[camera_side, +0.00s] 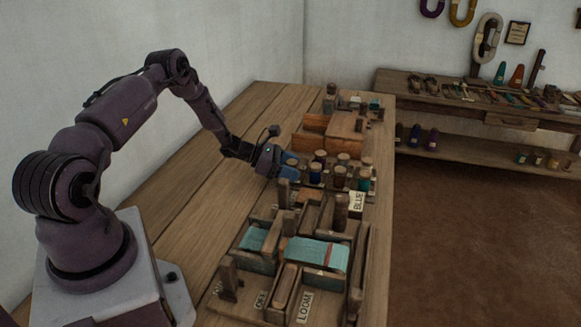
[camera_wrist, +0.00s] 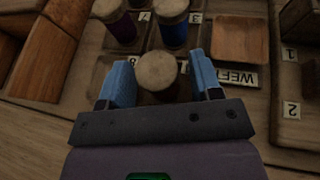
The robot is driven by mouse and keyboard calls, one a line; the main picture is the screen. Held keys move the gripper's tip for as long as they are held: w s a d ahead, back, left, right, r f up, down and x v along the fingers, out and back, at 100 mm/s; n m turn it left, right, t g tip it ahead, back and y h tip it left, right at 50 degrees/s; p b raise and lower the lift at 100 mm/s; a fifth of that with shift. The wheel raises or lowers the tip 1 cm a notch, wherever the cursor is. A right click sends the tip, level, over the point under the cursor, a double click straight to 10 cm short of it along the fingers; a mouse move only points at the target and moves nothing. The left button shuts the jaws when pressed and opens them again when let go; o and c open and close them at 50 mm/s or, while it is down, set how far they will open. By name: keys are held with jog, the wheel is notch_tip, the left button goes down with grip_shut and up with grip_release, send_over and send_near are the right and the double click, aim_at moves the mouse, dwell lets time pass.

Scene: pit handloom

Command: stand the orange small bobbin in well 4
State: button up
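My gripper (camera_wrist: 160,85) points down with its two blue fingers apart, one on each side of a bobbin with a pale round wooden top (camera_wrist: 157,71). A gap shows on the right of that top, and I cannot tell whether the left finger touches it. The bobbin's thread is in shadow, so its colour is unclear. In the side view my gripper (camera_side: 288,165) is low at the left edge of the bobbin group. No orange thread is clearly visible. A label that may read 4 (camera_wrist: 144,17) lies between a purple bobbin (camera_wrist: 121,28) and a blue bobbin (camera_wrist: 173,30).
An empty square wooden tray (camera_wrist: 240,42) is right of the bobbins, near a lettered label (camera_wrist: 238,78). Compartments marked 1 and 2 (camera_wrist: 291,110) are at far right. Wooden boxes (camera_side: 343,132) and the loom parts (camera_side: 315,252) flank the bobbins. The left of the table is bare.

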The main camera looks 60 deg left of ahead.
jog(key=shift+r, duration=0.2)
jog(key=v, duration=1.1)
jog(key=shift+s+a+r, duration=0.1)
jog(key=shift+s, duration=0.05)
jog(key=s+d+r+m+g, duration=0.2)
jog(key=d+r+m+g, duration=0.6)
jog(key=d+r+m, duration=1)
jog(key=s+d+r+m+t+y, duration=0.1)
jog(key=s+d+r+m+y, duration=0.2)
jog(key=s+d+r+m, duration=0.2)
jog(key=s+d+r+m+y, duration=0.3)
jog(key=s+m, duration=0.4)
jog(key=s, duration=0.3)
jog(key=d+r, duration=0.1)
jog(key=d, duration=0.1)
jog(key=shift+s+d+r+t+y, duration=0.35)
jog(key=shift+s+r+t+y, duration=0.05)
